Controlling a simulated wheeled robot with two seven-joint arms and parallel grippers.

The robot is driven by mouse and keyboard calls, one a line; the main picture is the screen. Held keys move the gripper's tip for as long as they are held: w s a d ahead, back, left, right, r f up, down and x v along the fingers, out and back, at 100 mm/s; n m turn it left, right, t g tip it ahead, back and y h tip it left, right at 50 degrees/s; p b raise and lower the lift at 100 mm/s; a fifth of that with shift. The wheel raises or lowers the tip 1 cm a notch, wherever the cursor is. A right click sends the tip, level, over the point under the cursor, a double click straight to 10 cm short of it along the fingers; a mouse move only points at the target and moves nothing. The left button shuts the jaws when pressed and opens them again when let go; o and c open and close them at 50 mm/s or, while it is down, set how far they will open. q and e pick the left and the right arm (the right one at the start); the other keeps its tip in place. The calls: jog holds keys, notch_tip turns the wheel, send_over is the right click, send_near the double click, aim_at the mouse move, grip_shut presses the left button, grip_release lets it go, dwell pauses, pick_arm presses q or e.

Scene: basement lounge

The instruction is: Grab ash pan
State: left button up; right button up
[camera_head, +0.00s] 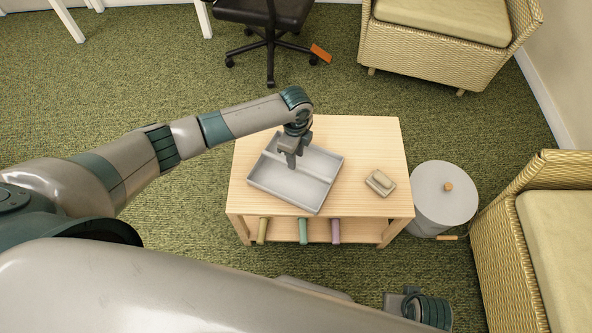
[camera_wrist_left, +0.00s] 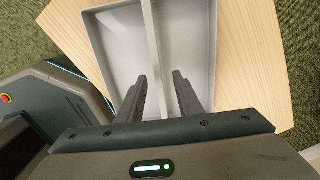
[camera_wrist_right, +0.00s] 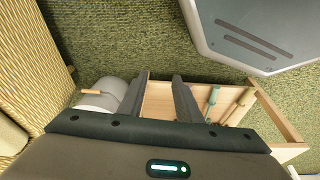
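The ash pan (camera_head: 322,169) is a shallow grey rectangular tray with a raised divider along its length, lying at an angle on the wooden table (camera_head: 375,140). In the left wrist view the pan (camera_wrist_left: 118,45) fills the upper middle. My left gripper (camera_head: 290,164) points down over the pan's inside. Its fingers (camera_wrist_left: 160,76) are open, one on each side of the divider (camera_wrist_left: 153,40); whether they touch it I cannot tell. My right gripper (camera_wrist_right: 160,75) is open and empty, low in front of the table. In the head view its fingers are not clear.
A soap-like block on a small dish (camera_head: 380,182) sits on the table's right part. A grey lidded bin (camera_head: 440,190) stands right of the table. Wicker armchairs (camera_head: 500,215) and an office chair (camera_head: 268,15) stand around.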

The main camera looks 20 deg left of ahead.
aim_at(306, 187)
pick_arm(q)
jog(key=f, duration=0.4)
jog(key=shift+s+d+f, duration=0.15)
jog(key=shift+s+f, duration=0.05)
jog(key=shift+s, duration=0.05)
jog(key=shift+f, duration=0.4)
pick_arm(e)
jog(key=shift+s+a+r, duration=0.1)
jog(key=shift+s+r, duration=0.35)
jog(key=shift+r, duration=0.15)
jog(key=shift+f, duration=0.1)
pick_arm(q)
grip_shut()
pick_arm(e)
jog(key=shift+w+r, duration=0.2)
jog(key=shift+w, duration=0.45)
